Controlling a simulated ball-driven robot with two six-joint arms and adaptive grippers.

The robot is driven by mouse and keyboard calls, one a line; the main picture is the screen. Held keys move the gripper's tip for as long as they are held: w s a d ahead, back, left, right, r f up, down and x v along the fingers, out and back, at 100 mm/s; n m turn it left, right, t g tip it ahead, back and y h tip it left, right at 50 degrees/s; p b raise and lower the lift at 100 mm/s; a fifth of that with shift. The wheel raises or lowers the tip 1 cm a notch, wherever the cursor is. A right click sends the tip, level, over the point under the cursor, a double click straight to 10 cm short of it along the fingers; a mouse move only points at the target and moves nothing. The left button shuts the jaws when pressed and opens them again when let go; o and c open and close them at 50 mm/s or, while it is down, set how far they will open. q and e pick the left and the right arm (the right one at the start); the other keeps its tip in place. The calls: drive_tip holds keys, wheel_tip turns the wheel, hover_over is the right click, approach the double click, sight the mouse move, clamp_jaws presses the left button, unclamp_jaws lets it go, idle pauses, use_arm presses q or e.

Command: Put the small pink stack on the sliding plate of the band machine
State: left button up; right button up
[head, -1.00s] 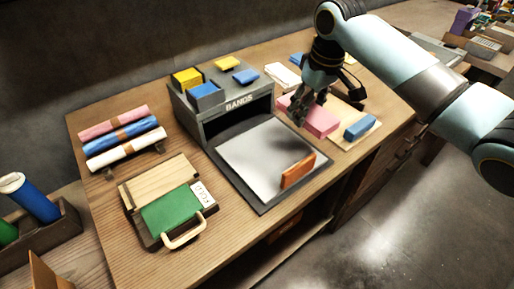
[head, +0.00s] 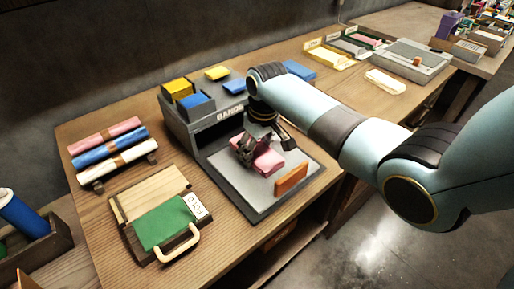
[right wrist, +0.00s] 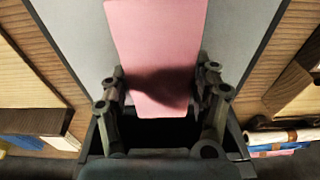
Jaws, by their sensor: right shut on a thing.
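The small pink stack (head: 270,162) is over the grey sliding plate (head: 238,185) of the band machine (head: 190,128), in the middle of the head view. My right gripper (head: 247,151) is shut on it, with a finger on each side of its near end in the right wrist view (right wrist: 160,88). The stack (right wrist: 155,45) has the bare plate (right wrist: 230,30) on both sides there. I cannot tell whether its underside touches the plate. The plate is pulled out, with an orange handle (head: 291,179) at its front edge. My left gripper is not in view.
A board press with a green pad (head: 165,222) stands left of the plate. Pink, blue and white rolls (head: 110,150) lie on a rack behind it. Yellow and blue blocks sit on the machine.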

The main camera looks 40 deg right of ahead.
sight(262, 154)
drive_tip(key=o, duration=1.2)
drive_tip(key=shift+f, duration=0.1)
wheel_tip(262, 154, up, 12)
drive_tip(key=s+p, duration=0.1)
drive_tip(key=shift+s, duration=0.4)
